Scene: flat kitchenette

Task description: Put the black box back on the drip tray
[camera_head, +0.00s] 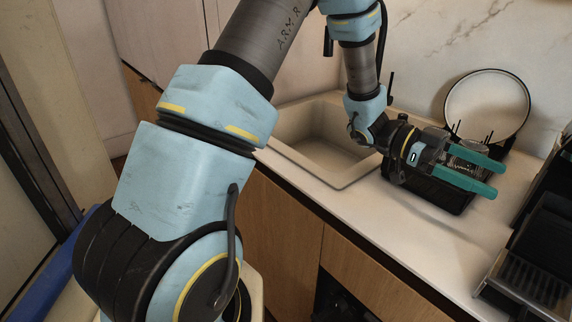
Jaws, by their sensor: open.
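A black slatted drip tray (535,283) with a pale metal edge is at the lower right, cut off by the picture's edge. A dark boxy shape (548,232) stands just behind its slats; I cannot tell whether it is the black box or part of a machine. My gripper (496,180), with two teal fingers, is open above the counter, to the left of and behind the drip tray. The fingers point right and are apart, with nothing visibly held between them.
A black dish rack (428,190) lies below my gripper, with a round white plate (487,103) upright behind it. A glass-like item (468,153) shows partly behind the fingers. A beige sink (322,150) is to the left. The front counter strip (400,240) is clear.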

